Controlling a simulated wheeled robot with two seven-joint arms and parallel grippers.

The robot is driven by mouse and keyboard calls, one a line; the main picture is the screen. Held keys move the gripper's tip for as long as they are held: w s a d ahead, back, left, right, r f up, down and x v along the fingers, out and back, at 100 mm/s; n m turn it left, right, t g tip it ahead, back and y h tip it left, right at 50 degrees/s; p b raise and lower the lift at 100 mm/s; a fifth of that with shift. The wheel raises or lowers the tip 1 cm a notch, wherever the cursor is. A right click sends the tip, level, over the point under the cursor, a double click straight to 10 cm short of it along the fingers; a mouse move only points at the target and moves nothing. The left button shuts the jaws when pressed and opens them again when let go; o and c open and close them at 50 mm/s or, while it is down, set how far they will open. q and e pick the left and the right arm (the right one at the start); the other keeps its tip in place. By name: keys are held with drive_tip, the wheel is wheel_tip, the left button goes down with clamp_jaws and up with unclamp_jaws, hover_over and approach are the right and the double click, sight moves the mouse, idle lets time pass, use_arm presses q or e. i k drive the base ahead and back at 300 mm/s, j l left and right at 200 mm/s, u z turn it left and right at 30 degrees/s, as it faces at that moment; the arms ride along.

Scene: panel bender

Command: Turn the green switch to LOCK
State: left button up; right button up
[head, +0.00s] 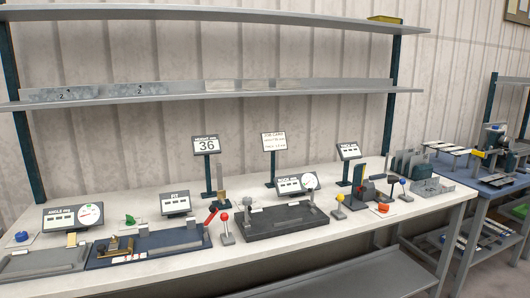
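A small green switch (130,219) sits on a pale plate at the left of the white bench, behind the blue fixture. It is too small to read its markings or which position it points to. Neither of my grippers shows in the head view.
The white bench (330,259) carries a blue fixture (165,241), a dark fixture (285,224), several ball-topped levers, including a red one (224,217), and an orange knob (383,208). Display stands, such as the one reading 36 (206,145), rise behind. A shelf (200,96) hangs above.

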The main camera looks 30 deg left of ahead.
sight(131, 221)
drive_tip(key=u, duration=1.85)
drive_tip(key=i+l+z, duration=0.5)
drive_tip(key=i+z, duration=0.15)
drive_tip(key=i, duration=0.25)
